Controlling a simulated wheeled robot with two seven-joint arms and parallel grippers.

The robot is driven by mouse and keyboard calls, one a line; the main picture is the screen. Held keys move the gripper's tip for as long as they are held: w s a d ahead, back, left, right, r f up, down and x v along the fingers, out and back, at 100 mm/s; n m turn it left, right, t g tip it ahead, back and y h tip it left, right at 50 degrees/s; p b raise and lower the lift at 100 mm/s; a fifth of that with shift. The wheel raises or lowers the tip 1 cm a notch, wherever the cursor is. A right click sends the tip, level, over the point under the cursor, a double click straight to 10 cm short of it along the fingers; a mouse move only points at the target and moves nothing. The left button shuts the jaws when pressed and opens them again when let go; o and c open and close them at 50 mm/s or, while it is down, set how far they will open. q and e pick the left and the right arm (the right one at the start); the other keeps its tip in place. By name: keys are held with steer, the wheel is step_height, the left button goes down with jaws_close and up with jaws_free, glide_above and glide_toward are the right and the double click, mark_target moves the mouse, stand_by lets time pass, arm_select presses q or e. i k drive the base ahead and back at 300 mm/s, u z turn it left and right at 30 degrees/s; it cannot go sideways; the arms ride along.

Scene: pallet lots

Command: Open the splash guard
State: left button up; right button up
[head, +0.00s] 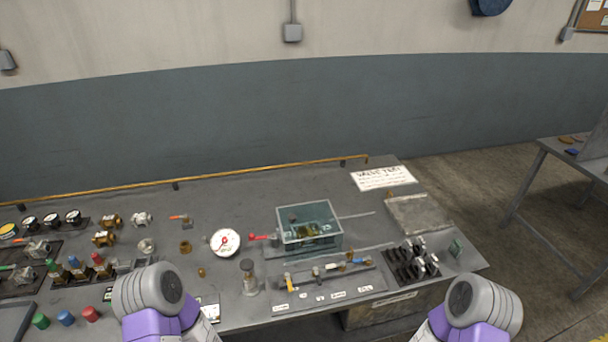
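The splash guard (309,226) looks like a clear, teal-tinted box on the grey workbench, right of the middle. Its walls stand upright and it looks closed, though the lid's exact state is hard to tell. A brass-coloured fitting shows dimly inside it. A red-handled part (262,237) sticks out at its left side and a thin rod (356,215) extends from its right. Only purple and grey links of my two arms show, at the bottom left and bottom right, both apart from the guard. Neither of my grippers is in view.
A white dial gauge (225,242) lies left of the guard. A tool rack (330,284) and a block of black-and-silver parts (412,261) stand in front and to the right. Several valves and coloured caps crowd the bench's left. A yellow rail (270,168) runs along the back edge.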

mark_target(291, 218)
steer(key=k, duration=0.5)
steer(key=u, duration=0.55)
steer(key=i, duration=0.7)
steer(key=u, duration=0.75)
steer(key=k, duration=0.45)
steer(key=z, duration=0.4)
steer(key=i, duration=0.7)
steer(key=u, duration=0.1)
